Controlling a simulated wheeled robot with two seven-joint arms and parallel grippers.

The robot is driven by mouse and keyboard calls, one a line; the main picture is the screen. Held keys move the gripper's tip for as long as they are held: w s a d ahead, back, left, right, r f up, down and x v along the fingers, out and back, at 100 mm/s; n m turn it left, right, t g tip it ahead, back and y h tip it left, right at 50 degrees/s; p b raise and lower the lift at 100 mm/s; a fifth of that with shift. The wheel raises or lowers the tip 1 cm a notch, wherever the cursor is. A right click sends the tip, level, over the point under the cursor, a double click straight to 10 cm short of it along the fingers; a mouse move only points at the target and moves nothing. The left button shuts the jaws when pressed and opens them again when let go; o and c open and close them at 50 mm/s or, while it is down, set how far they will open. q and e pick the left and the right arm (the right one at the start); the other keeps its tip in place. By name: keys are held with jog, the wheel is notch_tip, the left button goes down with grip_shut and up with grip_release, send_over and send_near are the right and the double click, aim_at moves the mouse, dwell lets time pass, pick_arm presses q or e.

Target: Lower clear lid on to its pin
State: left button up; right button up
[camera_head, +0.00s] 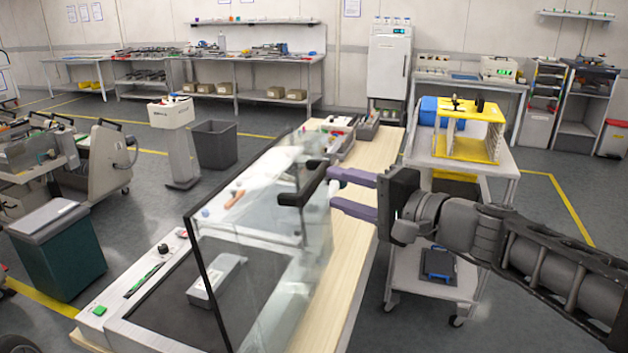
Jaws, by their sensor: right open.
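The clear lid (240,240) stands raised and tilted over a white machine (150,335) on the wooden bench. It has a dark edge on its left side and a black handle (292,198) near its top right. My right gripper (333,189) comes in from the right with its two purple fingers apart. The fingertips are at the right side of the handle; I cannot tell whether they touch it. I cannot make out the pin. My left gripper is not in view.
A white block-shaped part (216,280) lies on the machine's dark bed, seen through the lid. A trolley with a yellow rack (465,150) stands to the right of the wooden bench (375,160). A dark bin (214,145) and a teal cabinet (60,255) stand to the left.

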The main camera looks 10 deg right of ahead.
aim_at(318, 183)
jog(key=p+x, duration=0.1)
jog(key=x, duration=0.5)
jog(key=shift+w+a+f, duration=0.1)
jog(key=shift+w+a, duration=0.1)
jog(key=shift+w, duration=0.05)
grip_shut()
dwell(1.2)
